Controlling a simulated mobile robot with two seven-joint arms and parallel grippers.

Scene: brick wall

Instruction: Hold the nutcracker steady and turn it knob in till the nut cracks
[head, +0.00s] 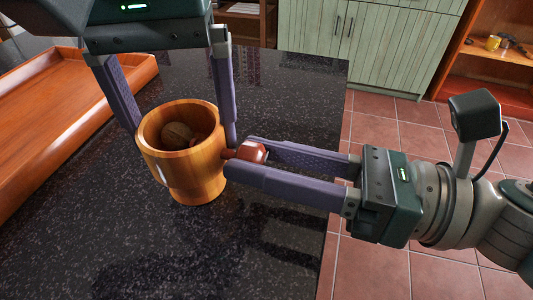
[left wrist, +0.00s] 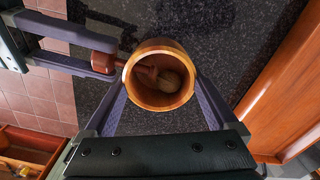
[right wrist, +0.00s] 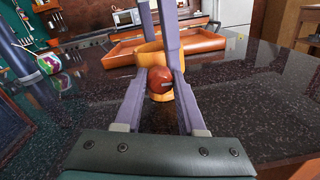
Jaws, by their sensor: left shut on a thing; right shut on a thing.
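The nutcracker (head: 192,178) is a wooden cup standing upright on the dark counter. A brown nut (head: 177,135) lies inside it; the left wrist view shows the nut (left wrist: 168,81) with the screw's end beside it. Whether the nut is cracked I cannot tell. The red-brown knob (head: 251,151) sticks out of the cup's right side; it also shows in the right wrist view (right wrist: 160,80). My left gripper (head: 183,138) comes from above and is shut on the cup, one finger on each side. My right gripper (head: 240,158) comes from the right and is shut on the knob.
A wooden tray (head: 62,112) lies on the counter (head: 285,105) at the left. The counter's edge runs along the right, with tiled floor beyond it. Green cabinets (head: 365,45) and a wooden shelf (head: 500,60) stand at the back. The counter in front of the cup is clear.

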